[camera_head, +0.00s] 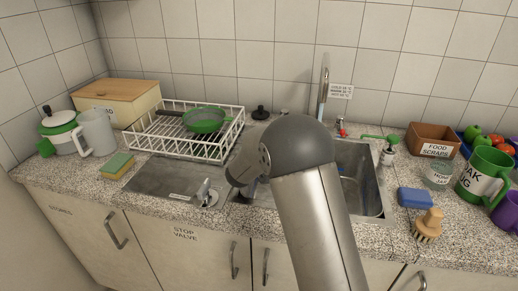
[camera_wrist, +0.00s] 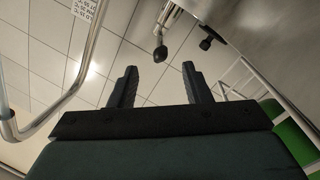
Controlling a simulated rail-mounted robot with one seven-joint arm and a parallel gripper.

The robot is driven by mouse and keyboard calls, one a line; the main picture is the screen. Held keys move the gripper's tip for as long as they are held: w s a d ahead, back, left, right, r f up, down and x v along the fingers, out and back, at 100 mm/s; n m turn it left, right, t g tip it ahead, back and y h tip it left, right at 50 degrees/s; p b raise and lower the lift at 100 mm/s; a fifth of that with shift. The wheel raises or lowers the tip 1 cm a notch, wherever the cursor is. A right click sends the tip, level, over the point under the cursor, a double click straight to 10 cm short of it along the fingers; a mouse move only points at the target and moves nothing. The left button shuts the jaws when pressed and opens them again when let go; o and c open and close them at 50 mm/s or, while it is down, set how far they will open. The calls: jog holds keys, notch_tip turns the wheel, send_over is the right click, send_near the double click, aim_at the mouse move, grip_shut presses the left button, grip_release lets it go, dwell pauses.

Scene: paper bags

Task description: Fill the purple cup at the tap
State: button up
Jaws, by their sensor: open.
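The purple cup (camera_head: 507,213) stands at the far right of the counter, cut off by the picture edge, beside a large green mug (camera_head: 486,172). The tap is a tall silver pipe (camera_head: 323,92) behind the sink, with a red-marked handle (camera_head: 341,127) to its right. A silver pipe (camera_wrist: 83,70), apparently the tap, curves along the left of the wrist view. My gripper (camera_wrist: 158,84) is open, with nothing between its fingers. In the head view my arm crosses the sink and the fingers cannot be made out.
The sink (camera_head: 362,185) is partly hidden by my arm. A white dish rack (camera_head: 215,147) holding a green pan (camera_head: 205,119) stands left. A blue sponge (camera_head: 415,198), wooden brush (camera_head: 428,224), jar (camera_head: 438,173), green-topped bottle (camera_head: 388,154) and food scraps box (camera_head: 433,140) crowd the right counter.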

jog(key=v, duration=0.8)
jog(key=shift+c, duration=0.8)
jog(key=shift+w+r+b, duration=0.1)
jog(key=shift+b, duration=0.2)
